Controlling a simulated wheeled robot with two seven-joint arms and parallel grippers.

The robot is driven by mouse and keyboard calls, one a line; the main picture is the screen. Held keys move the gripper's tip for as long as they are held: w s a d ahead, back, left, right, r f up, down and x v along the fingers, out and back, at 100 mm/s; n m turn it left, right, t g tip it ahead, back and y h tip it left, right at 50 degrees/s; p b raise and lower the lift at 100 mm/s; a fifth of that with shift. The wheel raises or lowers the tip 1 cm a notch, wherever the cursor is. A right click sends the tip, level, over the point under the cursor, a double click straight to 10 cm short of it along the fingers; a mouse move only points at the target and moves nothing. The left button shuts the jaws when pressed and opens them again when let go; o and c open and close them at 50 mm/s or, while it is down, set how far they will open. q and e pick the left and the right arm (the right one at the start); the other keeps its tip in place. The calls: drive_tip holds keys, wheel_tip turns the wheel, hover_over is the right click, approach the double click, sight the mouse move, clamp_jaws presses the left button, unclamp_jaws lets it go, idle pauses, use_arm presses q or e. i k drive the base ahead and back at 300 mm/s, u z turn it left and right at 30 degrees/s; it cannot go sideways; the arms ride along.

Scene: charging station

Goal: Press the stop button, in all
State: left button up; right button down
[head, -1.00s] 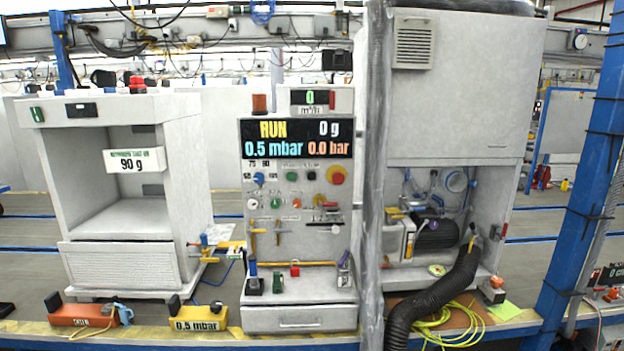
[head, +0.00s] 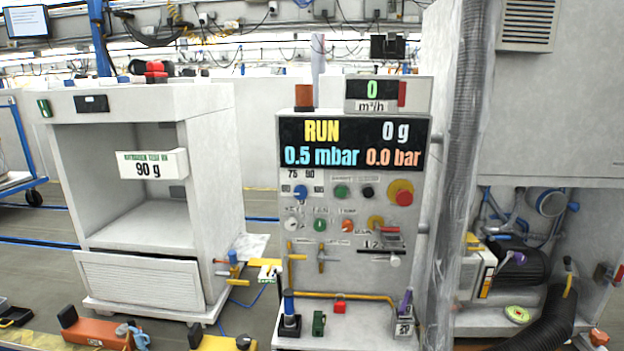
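The grey control panel (head: 372,278) stands upright in the middle of the head view. Its display (head: 354,143) reads RUN, 0 g, 0.5 mbar and 0.0 bar. Below the display, a row holds a blue knob (head: 300,191), a green button (head: 341,191), a black button (head: 367,193) and a large red mushroom button on a yellow base (head: 401,193). The small labels are too blurred to read, so I cannot tell which button is marked stop. Neither of my grippers is in view, and nothing touches the buttons.
A lower row has a green knob (head: 320,225) and an orange knob (head: 347,226). A yellow handle (head: 322,258) hangs below. An open white cabinet (head: 216,190) stands left. A wrapped vertical pipe (head: 462,150) stands close right of the panel. Orange (head: 97,333) and yellow (head: 215,343) boxes lie in front.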

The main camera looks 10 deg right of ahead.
sight(368, 192)
drive_tip(key=u, duration=0.1)
drive_tip(key=i, duration=1.1)
